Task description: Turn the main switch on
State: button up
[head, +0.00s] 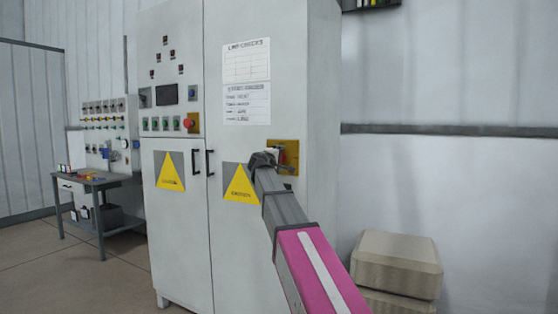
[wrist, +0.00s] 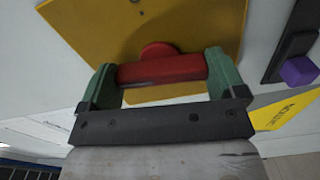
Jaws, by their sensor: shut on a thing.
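The main switch is a red handle (wrist: 162,69) on a yellow plate (wrist: 200,25) on the cabinet front. In the head view the yellow plate (head: 289,146) sits low on the right cabinet door, and part of the red handle (head: 281,157) shows behind my gripper. My gripper (head: 265,160) is at the plate. In the wrist view my gripper (wrist: 162,72) has its two green fingers at the two ends of the red handle, shut on it. The handle lies roughly crosswise in that view. A round red hub (wrist: 158,49) shows behind it.
The grey cabinet (head: 220,200) has black door handles (head: 203,162), warning triangles (head: 241,186) and a button panel (head: 165,124) at upper left. Stacked boxes (head: 397,263) stand on the floor at right. A workbench (head: 98,182) stands at far left.

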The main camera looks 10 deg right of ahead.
jog(key=shift+m, duration=8.2)
jog(key=o, duration=0.6)
jog(key=shift+o, duration=0.2)
jog(key=shift+s+a, duration=0.1)
jog(key=shift+s, duration=0.05)
jog(key=v, duration=1)
jog(key=shift+s+a, duration=0.15)
jog(key=shift+s, duration=0.1)
